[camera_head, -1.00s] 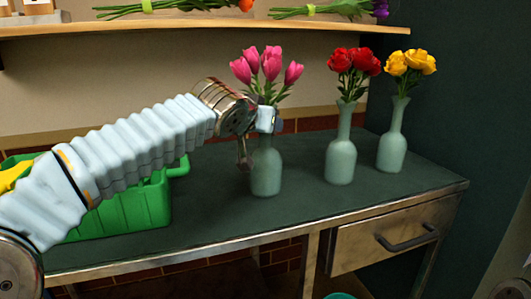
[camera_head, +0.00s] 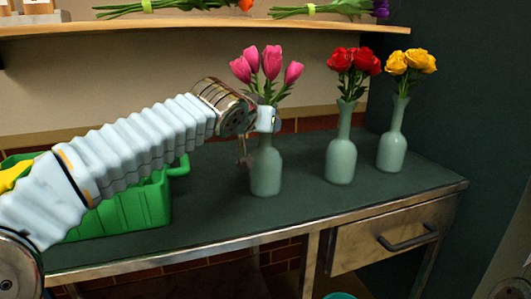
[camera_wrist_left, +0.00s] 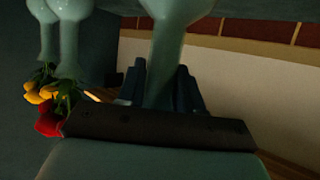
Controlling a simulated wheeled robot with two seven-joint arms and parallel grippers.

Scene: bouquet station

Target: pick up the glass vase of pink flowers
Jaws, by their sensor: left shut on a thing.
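The pale green glass vase of pink flowers (camera_head: 265,172) stands upright on the dark counter. Its pink tulips (camera_head: 267,68) rise above my left gripper (camera_head: 262,122), which is shut on the vase's neck. In the left wrist view the vase (camera_wrist_left: 172,40) appears upside down, its neck between the two dark fingers of the left gripper (camera_wrist_left: 160,88). The pink flowers are hidden in that view. My right gripper is not in view.
A vase of red flowers (camera_head: 341,155) and a vase of yellow flowers (camera_head: 392,145) stand to the right. A green crate (camera_head: 130,208) is at the left. A wooden shelf (camera_head: 200,25) with cut flowers runs above. The counter front (camera_head: 300,218) is clear.

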